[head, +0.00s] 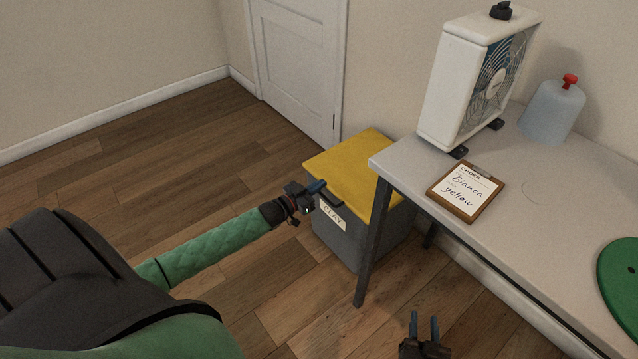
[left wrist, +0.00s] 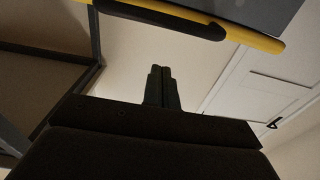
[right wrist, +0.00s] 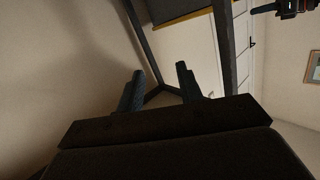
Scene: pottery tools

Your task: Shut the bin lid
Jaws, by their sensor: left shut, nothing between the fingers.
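The grey bin (head: 352,240) stands on the floor with a label reading CLAY on its front. Its yellow lid (head: 352,165) looks flat on top, its edge close to the grey body; a small gap cannot be ruled out. My left gripper (head: 318,187) is shut and empty at the lid's front edge, by the dark handle (left wrist: 165,18). In the left wrist view the shut fingers (left wrist: 162,84) look apart from the handle; contact is unclear in the head view. My right gripper (head: 424,325) is open and empty, low in front of the table.
The grey table (head: 530,220) stands right of the bin, its leg (head: 374,245) close by the bin's front. It holds a fan (head: 470,85), a jug (head: 552,110), an order clipboard (head: 465,190) and a green disc (head: 622,275). Floor left of the bin is clear.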

